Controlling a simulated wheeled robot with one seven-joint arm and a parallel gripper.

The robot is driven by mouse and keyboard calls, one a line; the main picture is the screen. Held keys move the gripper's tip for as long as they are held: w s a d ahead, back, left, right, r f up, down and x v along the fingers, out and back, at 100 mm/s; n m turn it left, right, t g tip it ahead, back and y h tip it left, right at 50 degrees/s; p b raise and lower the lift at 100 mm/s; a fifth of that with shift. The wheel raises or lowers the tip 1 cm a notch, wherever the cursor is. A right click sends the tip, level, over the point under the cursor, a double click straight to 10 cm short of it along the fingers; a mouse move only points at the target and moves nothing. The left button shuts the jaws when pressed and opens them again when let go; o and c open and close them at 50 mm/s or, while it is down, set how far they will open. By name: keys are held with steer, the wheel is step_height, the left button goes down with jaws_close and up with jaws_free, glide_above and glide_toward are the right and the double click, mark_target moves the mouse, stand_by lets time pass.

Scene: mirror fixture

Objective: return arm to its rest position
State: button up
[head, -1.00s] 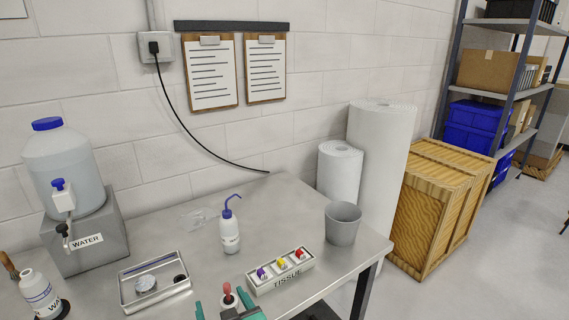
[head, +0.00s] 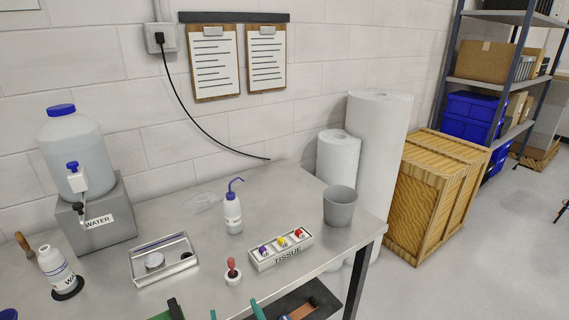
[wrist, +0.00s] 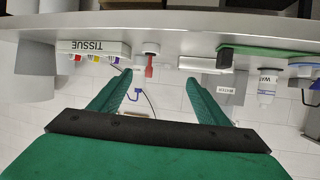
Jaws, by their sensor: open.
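My gripper (head: 235,312) shows only as green fingertips at the bottom edge of the head view, at the near side of the steel bench (head: 215,270). In the wrist view, which looks upside down, both green fingers of my gripper (wrist: 160,82) are spread with nothing between them. The bench edge (wrist: 160,30) shows beyond the fingertips there, with a gap. The rest of my arm is out of the head view.
Near the bench front stand a red-topped dropper bottle (head: 232,272), a tissue box (head: 281,250) with coloured caps, a metal tray (head: 163,273) and a WATER bottle (head: 58,268). A grey bin (head: 340,206) is at the right corner. Open floor (head: 480,265) lies right.

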steer(key=s+d+f+m+t+h, duration=0.1)
steer(key=s+d+f+m+h, duration=0.1)
steer(key=s+d+f, duration=0.35)
steer(key=s+d+f+m+t+h, duration=0.1)
steer(key=s+d+f+h, duration=0.15)
steer(key=s+f, duration=0.6)
steer(key=s+d+r, duration=0.1)
steer(key=s+d, duration=0.1)
steer(key=s, duration=0.7)
steer(key=s+d+r+m, duration=0.1)
steer(key=s, duration=0.9)
steer(key=shift+s+d+r+t+h, duration=0.2)
steer(key=shift+d+r+t+h, duration=0.1)
steer(key=shift+d+r+h, duration=0.1)
